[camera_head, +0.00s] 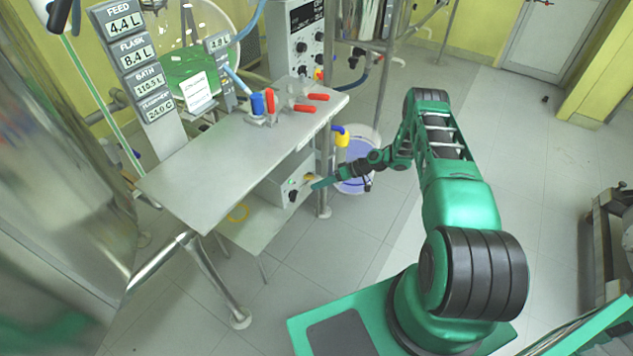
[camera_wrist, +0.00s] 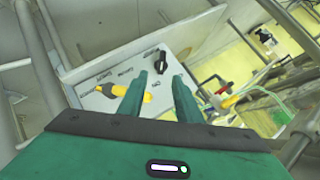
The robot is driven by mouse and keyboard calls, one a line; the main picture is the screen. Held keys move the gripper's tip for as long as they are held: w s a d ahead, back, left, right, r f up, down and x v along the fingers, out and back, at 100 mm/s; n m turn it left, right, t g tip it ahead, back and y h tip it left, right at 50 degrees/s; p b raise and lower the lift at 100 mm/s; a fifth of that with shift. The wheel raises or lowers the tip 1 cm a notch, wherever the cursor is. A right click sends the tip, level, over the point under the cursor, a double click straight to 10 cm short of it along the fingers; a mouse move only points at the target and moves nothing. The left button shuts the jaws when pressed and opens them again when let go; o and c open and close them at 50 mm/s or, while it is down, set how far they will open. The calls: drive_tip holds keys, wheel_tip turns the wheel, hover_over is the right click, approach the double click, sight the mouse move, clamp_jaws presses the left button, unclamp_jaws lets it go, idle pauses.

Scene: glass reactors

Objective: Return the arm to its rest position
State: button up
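My green arm (camera_head: 455,195) reaches from its base to the table. My gripper (camera_head: 318,185) is beside the front of a grey control box under the tabletop. In the wrist view my gripper (camera_wrist: 160,76) has its two green fingers apart, with nothing held between them. Beyond them is the box's labelled panel (camera_wrist: 95,101), with a black knob (camera_wrist: 160,62) and a yellow handle (camera_wrist: 112,90). The left finger partly covers the yellow handle. I cannot tell whether the finger touches it.
A steel table (camera_head: 225,165) stands left of my arm, with red-handled valves (camera_head: 311,97) at its far end. A clear container with blue liquid (camera_head: 355,175) stands on the floor behind my gripper. Open floor (camera_head: 390,200) lies between table and arm. Metal equipment (camera_head: 610,240) is at right.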

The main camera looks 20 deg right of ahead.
drive_tip(key=d+r+g+h, duration=0.1)
drive_tip(key=d+r+h, duration=0.15)
drive_tip(key=r, duration=0.65)
drive_tip(key=d+r+g+h, duration=0.15)
drive_tip(key=d+r, duration=0.25)
drive_tip(key=r, duration=0.5)
drive_tip(key=s+d+r+m+h, duration=0.2)
drive_tip(key=s+r, duration=0.4)
drive_tip(key=r, duration=0.4)
drive_tip(key=s+d+r+m+h, duration=0.1)
drive_tip(key=s+d+r+h, duration=0.1)
drive_tip(key=s+r, duration=0.5)
drive_tip(key=s+a+r+m, duration=0.1)
drive_tip(key=s+r, duration=0.4)
drive_tip(key=s, duration=0.6)
drive_tip(key=s+a+r+m+g+h, duration=0.1)
drive_tip(key=s+r+m, duration=0.2)
drive_tip(key=s, duration=0.9)
drive_tip(key=s+a+r+m+h, duration=0.1)
drive_tip(key=s+r+m, duration=0.2)
drive_tip(key=s+r, duration=0.5)
drive_tip(key=s, duration=0.4)
drive_tip(key=shift+r+g, duration=0.25)
drive_tip(key=shift+g, duration=0.1)
drive_tip(key=shift+a, duration=0.1)
